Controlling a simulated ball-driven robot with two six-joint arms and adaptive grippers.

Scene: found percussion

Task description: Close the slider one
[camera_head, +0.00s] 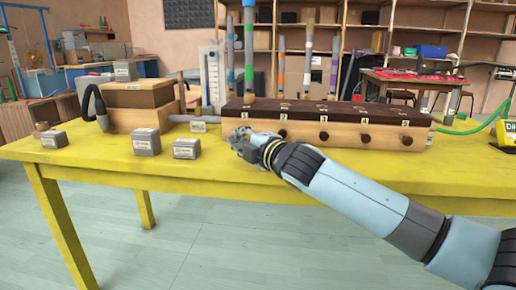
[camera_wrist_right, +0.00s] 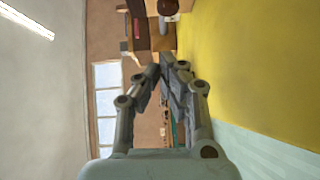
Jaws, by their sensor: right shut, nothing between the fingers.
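A long wooden box (camera_head: 345,132) with a dark, numbered top stands on the yellow table. Several dark round knobs stick out of its front, among them one (camera_head: 283,133) just right of my right gripper. My right gripper (camera_head: 238,140) is in front of the box's left end and hides that part of the front, so a knob for slider one cannot be made out in the head view. In the right wrist view the fingers (camera_wrist_right: 166,62) are closed together and empty. Beyond them a dark knob (camera_wrist_right: 168,8) shows at the top edge. My left gripper is not in view.
Several striped tubes (camera_head: 280,66) rise behind the box. Left are a stacked wooden box (camera_head: 138,118) with a black hose and small grey blocks (camera_head: 186,149) on the yellow table (camera_head: 110,170). A green hose (camera_head: 470,130) lies right. The table's front edge is clear.

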